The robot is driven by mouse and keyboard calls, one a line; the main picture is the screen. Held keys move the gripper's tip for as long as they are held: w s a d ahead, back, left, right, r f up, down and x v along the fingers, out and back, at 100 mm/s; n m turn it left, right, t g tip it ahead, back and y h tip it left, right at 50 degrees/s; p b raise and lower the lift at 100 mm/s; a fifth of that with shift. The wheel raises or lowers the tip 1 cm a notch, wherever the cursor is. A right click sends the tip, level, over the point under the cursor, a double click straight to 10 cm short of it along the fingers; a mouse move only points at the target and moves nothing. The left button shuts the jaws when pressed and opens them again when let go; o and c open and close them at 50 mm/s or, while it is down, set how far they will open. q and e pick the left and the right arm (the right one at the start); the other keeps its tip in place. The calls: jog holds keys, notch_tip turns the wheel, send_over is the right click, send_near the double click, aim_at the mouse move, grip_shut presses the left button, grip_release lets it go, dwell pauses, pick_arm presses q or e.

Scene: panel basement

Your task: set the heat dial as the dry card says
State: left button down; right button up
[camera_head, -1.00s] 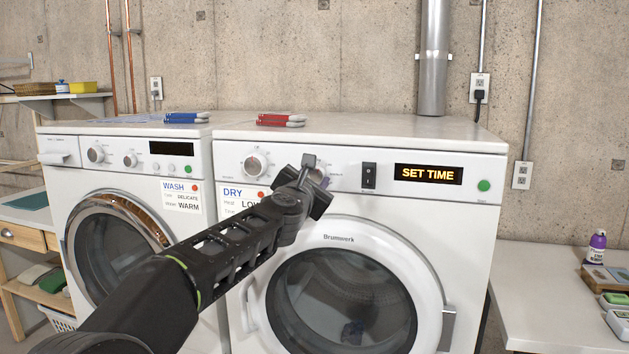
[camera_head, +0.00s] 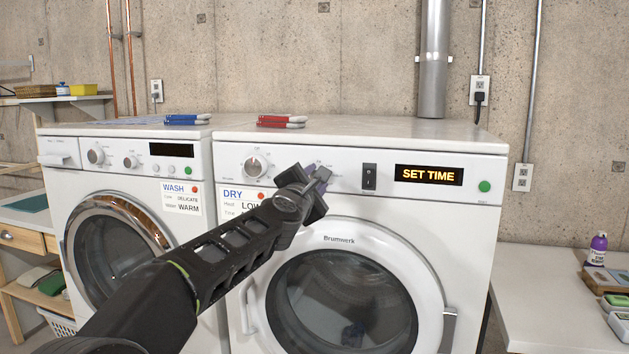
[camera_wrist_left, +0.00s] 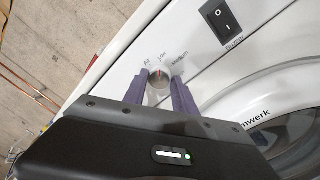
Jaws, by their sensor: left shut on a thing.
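The white dryer (camera_head: 470,255) has a control panel with a round dial. My left gripper (camera_head: 318,174) is at that dial and mostly hides it in the head view. In the left wrist view the two purple-grey fingers (camera_wrist_left: 157,88) are shut on the sides of the heat dial (camera_wrist_left: 158,76). Marks around it include Air, Low and Medium; a reddish mark shows on its face, but the exact setting is hard to read. The DRY card (camera_head: 236,196) left of my arm has a Heat line reading "LOW"; its lower part is hidden by my arm.
A second dial (camera_head: 255,167) is to the left. A black rocker switch (camera_head: 369,177), a display reading "SET TIME" (camera_head: 428,175) and a green button (camera_head: 484,186) are to the right. The washer (camera_head: 110,180) with its WASH card (camera_head: 181,198) stands left.

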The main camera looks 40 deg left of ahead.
pick_arm(q)
jog(key=c, duration=1)
grip_release()
jog(key=shift+s, duration=0.1)
jog(key=b+v, duration=0.2)
jog(key=v, duration=0.5)
jog(key=shift+s+d, duration=0.2)
jog(key=shift+s, duration=0.05)
